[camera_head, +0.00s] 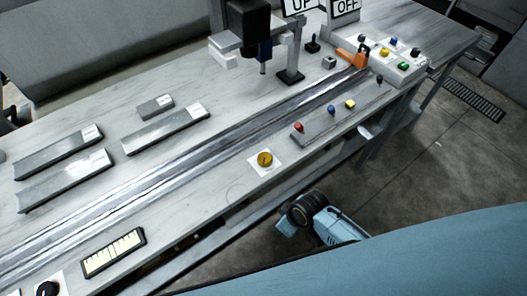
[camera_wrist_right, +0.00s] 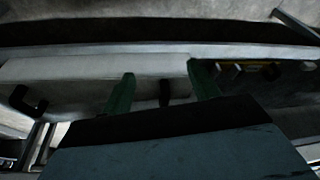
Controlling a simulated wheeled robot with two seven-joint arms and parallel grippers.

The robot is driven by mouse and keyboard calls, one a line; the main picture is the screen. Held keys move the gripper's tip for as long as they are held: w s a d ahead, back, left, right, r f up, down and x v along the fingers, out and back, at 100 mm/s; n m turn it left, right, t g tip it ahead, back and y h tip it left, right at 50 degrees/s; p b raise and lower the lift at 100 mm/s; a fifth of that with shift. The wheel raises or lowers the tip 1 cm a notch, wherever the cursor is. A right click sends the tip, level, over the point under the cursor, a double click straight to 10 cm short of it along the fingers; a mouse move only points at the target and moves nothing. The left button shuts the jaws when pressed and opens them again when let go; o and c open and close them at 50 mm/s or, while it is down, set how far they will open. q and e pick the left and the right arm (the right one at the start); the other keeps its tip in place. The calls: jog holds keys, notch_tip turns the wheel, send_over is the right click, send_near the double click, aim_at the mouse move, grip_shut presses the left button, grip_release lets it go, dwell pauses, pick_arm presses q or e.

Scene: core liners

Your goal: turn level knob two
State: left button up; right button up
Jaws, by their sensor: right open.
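A yellow round knob (camera_head: 264,159) sits on a white square plate near the front edge of the bench, in the middle of the head view. A black knob (camera_head: 47,289) on a similar white plate is at the bottom left, partly cut off by the frame. I cannot read which of them is number two. In the right wrist view, my right gripper (camera_wrist_right: 160,70) shows two green fingers spread apart with nothing between them. In the head view, part of my right arm is below the bench's front edge, away from both knobs. My left gripper is not in view.
A long bench (camera_head: 215,118) carries a metal rail, several grey trays, a panel meter (camera_head: 113,252), a strip of coloured buttons (camera_head: 335,118) and a white button box (camera_head: 395,62). A black-headed machine (camera_head: 244,25) stands at the back. Dark floor is open in front.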

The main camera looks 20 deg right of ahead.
jog(key=w+a+r+n, duration=0.2)
jog(key=r+n, duration=0.1)
jog(key=r, duration=0.3)
jog(key=w+a+r+n+y, duration=0.1)
jog(key=w+a+r+n, duration=0.2)
jog(key=r, duration=0.3)
jog(key=w+a+r+n+g, duration=0.1)
jog(key=w+a+r+n, duration=0.1)
jog(key=r, duration=0.4)
jog(key=shift+w+a+r+n+p, duration=0.15)
jog(key=shift+a+r+n+p, duration=0.2)
jog(key=shift+a+n, duration=0.5)
jog(key=w+d+r+n+g+h, duration=0.1)
jog(key=w+d+r+n, duration=0.1)
jog(key=w+r+n, duration=0.3)
notch_tip(320, 180, up, 3)
jog(key=n+h, duration=0.2)
jog(key=n, duration=0.2)
send_over(265, 158)
jog(key=shift+g, duration=0.4)
notch_tip(265, 158, down, 13)
jog(key=shift+r+b, duration=0.15)
jog(key=shift+b, duration=0.5)
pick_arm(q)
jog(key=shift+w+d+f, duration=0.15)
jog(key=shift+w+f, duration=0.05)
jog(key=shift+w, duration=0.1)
